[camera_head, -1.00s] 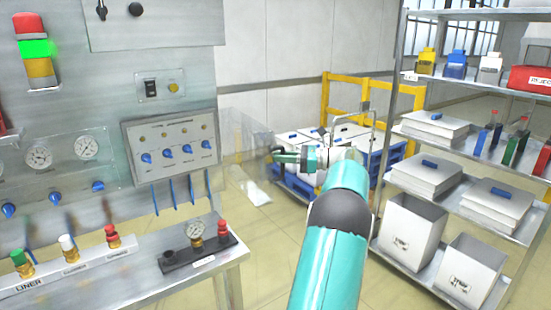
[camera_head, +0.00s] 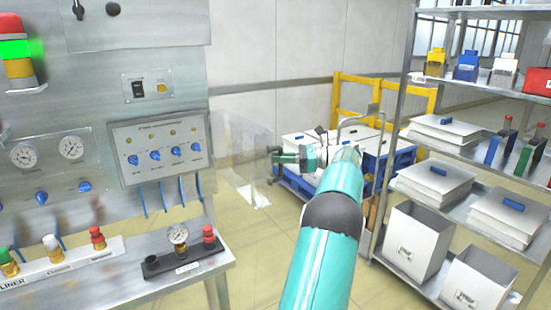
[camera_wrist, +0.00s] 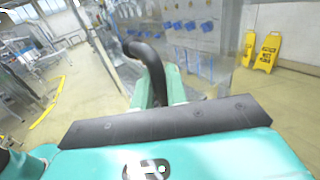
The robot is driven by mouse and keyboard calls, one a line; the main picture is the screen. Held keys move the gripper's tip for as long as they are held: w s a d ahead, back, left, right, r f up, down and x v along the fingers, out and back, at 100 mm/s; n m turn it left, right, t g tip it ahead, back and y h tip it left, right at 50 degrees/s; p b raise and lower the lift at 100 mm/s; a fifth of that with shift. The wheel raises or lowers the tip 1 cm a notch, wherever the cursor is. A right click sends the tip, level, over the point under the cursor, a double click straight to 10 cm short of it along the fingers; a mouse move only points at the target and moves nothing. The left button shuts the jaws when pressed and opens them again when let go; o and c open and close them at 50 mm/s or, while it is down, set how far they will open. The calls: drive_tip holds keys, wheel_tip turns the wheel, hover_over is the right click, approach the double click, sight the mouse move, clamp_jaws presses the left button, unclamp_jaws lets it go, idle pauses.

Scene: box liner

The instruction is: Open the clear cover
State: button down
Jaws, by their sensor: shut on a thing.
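The clear cover (camera_head: 243,150) is a see-through panel standing out from the right edge of the grey machine, beside the control box (camera_head: 158,150) with blue knobs. My gripper (camera_head: 276,157) is at the cover's outer edge, at the end of my teal arm. In the wrist view my gripper (camera_wrist: 160,88) is shut on a black curved handle (camera_wrist: 148,62). The cover is hard to make out there, and its exact outline is faint in both views.
A metal shelf (camera_head: 405,90) with white boxes stands close on the right. A blue pallet (camera_head: 300,190) with white boxes and a yellow frame stand behind my gripper. Yellow floor signs (camera_wrist: 267,50) show in the wrist view.

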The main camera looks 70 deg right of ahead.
drive_tip(key=shift+d, duration=0.15)
idle(0.4)
drive_tip(key=c, duration=1.5)
unclamp_jaws()
drive_tip(key=v, duration=1.3)
drive_tip(key=shift+s+d, duration=0.1)
drive_tip(key=shift+s, duration=0.25)
